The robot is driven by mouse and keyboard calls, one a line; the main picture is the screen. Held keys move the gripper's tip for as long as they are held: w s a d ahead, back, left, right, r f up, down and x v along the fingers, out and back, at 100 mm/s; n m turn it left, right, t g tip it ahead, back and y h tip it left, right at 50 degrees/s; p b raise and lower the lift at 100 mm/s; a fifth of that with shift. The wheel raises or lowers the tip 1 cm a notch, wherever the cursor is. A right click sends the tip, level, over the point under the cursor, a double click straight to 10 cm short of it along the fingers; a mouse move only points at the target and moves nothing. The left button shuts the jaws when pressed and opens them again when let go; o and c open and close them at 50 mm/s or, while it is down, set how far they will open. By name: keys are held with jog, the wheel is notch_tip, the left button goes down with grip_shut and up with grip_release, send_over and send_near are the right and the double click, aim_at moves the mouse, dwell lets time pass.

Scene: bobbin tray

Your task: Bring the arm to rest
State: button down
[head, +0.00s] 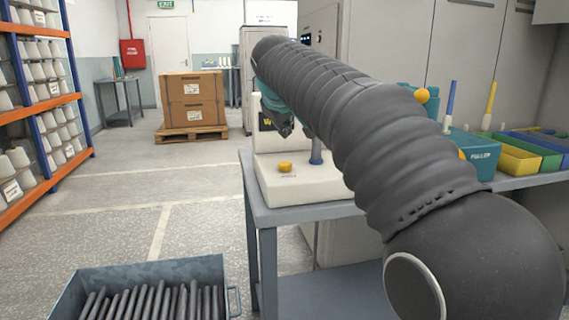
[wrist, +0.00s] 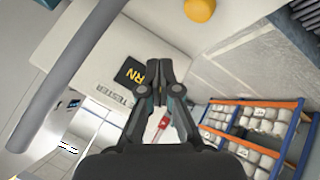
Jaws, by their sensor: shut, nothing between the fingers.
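My arm reaches across the head view from the lower right to the upper middle. My gripper (head: 286,130) hangs at its far end, in front of the white yarn tester (head: 312,182) and above its base. In the wrist view my gripper (wrist: 160,92) has its two fingertips together with nothing between them. The tester's white housing, with a black label, shows behind the fingers in the wrist view (wrist: 110,65). Part of the tester is hidden behind my arm in the head view.
The tester stands on a grey bench (head: 262,212). It has a yellow button (head: 285,167) and a short grey-blue post (head: 316,152). A teal bin (head: 478,158) and yellow tray (head: 516,160) sit at the right. A metal crate of dark rods (head: 215,268) is at lower left.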

jog(key=s+d+f+m+g, duration=0.1)
jog(key=s+d+f+m, duration=0.15)
jog(key=s+d, duration=0.6)
jog(key=s+d+f+m+g, duration=0.1)
jog(key=s+d+f+m, duration=0.2)
jog(key=s+f, duration=0.8)
jog(key=s+d+f+m+g, duration=0.1)
jog(key=s+d+f+m, duration=0.2)
jog(key=s+d+f, duration=0.4)
jog(key=s+f, duration=0.5)
jog(key=s, duration=0.5)
jog(key=shift+s+d+f+g, duration=0.25)
jog(key=shift+s+d+g, duration=0.05)
jog(key=shift+s+d, duration=0.1)
